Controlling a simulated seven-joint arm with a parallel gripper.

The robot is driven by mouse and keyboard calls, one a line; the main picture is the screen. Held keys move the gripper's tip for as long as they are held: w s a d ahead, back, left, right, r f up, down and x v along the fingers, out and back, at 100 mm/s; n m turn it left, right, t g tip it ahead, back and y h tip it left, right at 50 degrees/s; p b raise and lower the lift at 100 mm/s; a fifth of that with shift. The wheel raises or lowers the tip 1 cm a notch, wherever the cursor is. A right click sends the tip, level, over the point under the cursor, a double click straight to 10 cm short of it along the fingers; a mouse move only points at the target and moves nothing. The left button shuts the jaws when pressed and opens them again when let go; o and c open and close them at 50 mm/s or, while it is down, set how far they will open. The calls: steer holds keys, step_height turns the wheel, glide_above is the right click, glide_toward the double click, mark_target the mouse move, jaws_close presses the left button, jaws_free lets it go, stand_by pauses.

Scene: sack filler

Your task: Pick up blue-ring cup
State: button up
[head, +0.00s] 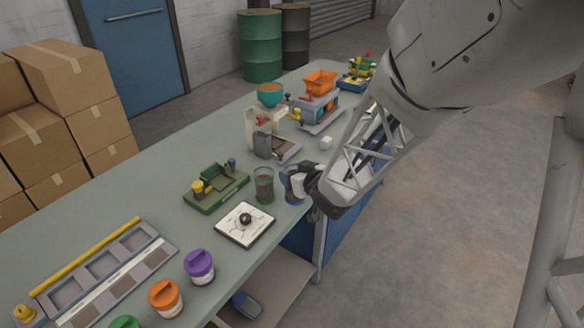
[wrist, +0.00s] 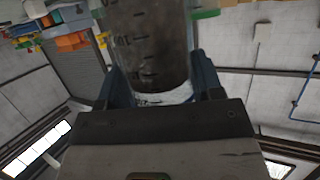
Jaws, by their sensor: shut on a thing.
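My gripper (head: 297,186) is at the right edge of the bench, shut on a cup. In the wrist view the cup (wrist: 150,45), a dark, see-through cylinder with tick marks and a pale band at its near end, sits between the dark blue fingers of my gripper (wrist: 155,92). In the head view the held cup (head: 291,199) is mostly hidden by my gripper; a blue part shows low down. I cannot tell whether it touches the bench. A second see-through cup (head: 264,186) with a greenish rim stands upright just left of my gripper.
A white square plate with a black knob (head: 245,222) and a green tray device (head: 215,186) lie nearby. Purple (head: 199,266) and orange (head: 165,298) lidded jars stand at the front edge.

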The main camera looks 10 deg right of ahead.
steer(key=shift+s, duration=0.6)
steer(key=shift+w, duration=0.1)
stand_by(0.3)
